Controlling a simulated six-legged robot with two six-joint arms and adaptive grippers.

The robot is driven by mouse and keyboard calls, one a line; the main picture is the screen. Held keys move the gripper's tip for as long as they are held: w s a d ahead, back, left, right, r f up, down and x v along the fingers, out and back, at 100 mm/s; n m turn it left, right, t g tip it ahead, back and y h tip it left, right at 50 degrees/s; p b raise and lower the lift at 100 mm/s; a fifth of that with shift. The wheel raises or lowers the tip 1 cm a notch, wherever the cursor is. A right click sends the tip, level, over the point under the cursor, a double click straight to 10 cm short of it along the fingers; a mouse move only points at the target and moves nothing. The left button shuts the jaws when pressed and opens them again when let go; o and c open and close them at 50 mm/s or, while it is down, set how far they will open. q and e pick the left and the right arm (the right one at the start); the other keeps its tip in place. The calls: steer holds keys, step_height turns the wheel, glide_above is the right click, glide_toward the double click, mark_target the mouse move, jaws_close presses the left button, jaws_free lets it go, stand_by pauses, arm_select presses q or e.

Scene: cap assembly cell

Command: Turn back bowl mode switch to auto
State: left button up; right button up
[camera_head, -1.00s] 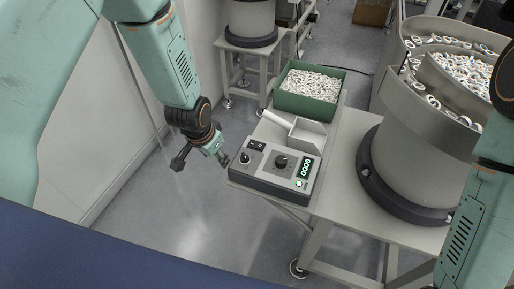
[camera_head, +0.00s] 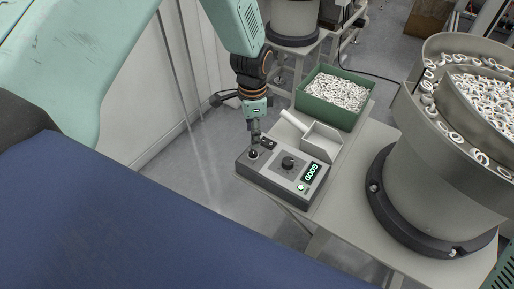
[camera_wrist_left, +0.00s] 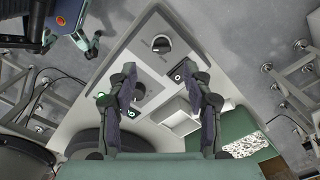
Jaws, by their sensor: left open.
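The grey control box (camera_head: 268,178) sits at the near left corner of the table. It carries a small black knob (camera_head: 254,155) at its left, a larger black dial (camera_head: 289,163) and a lit display (camera_head: 313,172) reading GOOD. I cannot read the knob labels. My left gripper (camera_head: 255,137) points down just above the small knob. In the left wrist view, its fingers (camera_wrist_left: 159,68) are spread open and empty, and the small knob (camera_wrist_left: 161,44) shows ahead between the fingertips, with a pale mark on it. Whether a finger touches it cannot be told. My right gripper is not seen.
Behind the box are a white-handled scoop (camera_head: 322,140) and a green bin (camera_head: 327,114) of white rings. A large bowl feeder (camera_head: 425,185) stands to the right. Open floor lies left of the table.

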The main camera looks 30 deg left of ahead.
mark_target(253, 150)
arm_select(q)
steer(key=f, duration=0.6)
steer(key=shift+w+a+f, duration=0.15)
steer(key=shift+a+f, duration=0.05)
steer(key=shift+f, duration=0.55)
steer(key=shift+c, duration=0.3)
steer(key=shift+f, duration=0.1)
steer(key=shift+c, duration=0.9)
jaws_close()
